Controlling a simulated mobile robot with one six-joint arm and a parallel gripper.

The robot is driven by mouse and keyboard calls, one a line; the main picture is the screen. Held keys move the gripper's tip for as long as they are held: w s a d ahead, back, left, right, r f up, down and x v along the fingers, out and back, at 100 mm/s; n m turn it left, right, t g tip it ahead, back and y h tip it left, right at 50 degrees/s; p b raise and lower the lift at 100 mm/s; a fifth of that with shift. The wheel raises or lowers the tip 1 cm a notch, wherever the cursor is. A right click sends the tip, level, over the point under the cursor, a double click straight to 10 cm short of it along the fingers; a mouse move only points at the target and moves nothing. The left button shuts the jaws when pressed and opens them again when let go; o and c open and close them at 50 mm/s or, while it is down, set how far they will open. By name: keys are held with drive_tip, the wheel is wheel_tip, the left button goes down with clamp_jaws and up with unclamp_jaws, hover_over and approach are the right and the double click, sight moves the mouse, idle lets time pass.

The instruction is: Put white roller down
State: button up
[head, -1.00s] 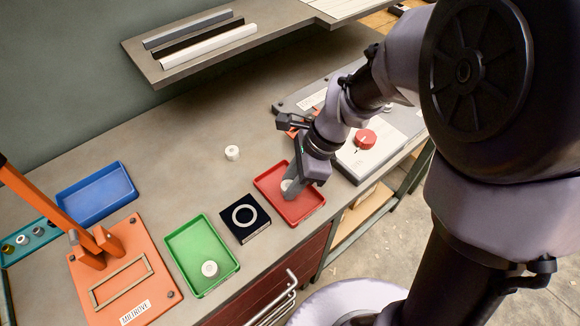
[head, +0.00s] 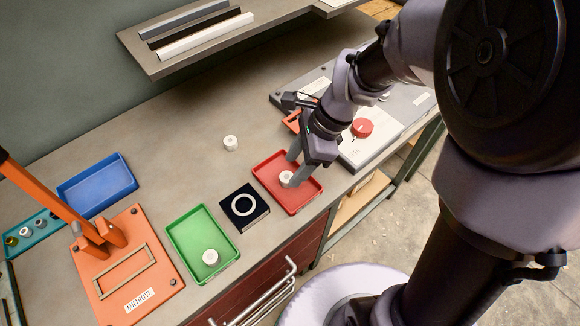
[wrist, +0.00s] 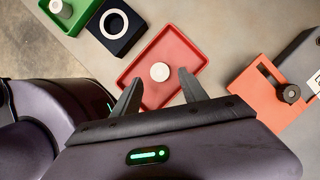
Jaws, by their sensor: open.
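A white roller (head: 287,177) stands in the red tray (head: 311,198). In the wrist view the same roller (wrist: 159,72) is in the red tray (wrist: 180,48), beyond and between the fingertips. My gripper (head: 298,168) is open over the tray, and its fingers (wrist: 158,82) are spread apart on either side of the roller without touching it in the wrist view. A second white roller (head: 210,257) stands in the green tray (head: 190,240). A third white roller (head: 230,143) stands on the bare bench.
A black block with a white ring (head: 244,206) sits between the green and red trays. An orange press (head: 130,265) and blue tray (head: 97,184) are at left. A grey panel with a red knob (head: 362,127) is at right. A shelf (head: 160,66) overhangs the back.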

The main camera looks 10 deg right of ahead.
drive_tip(key=p+v, duration=0.3)
drive_tip(key=v, duration=0.6)
drive_tip(key=s+d+r+n+t+h, duration=0.1)
drive_tip(key=s+r+n+t+h, duration=0.1)
drive_tip(key=s+r+n+t, duration=0.3)
drive_tip(key=s+r+n, duration=0.4)
drive_tip(key=s+n, duration=0.2)
drive_tip(key=n, duration=0.2)
drive_tip(key=shift+s+d+n+t, duration=0.2)
drive_tip(key=shift+s+n+t, duration=0.05)
drive_tip(key=shift+n+t, duration=0.15)
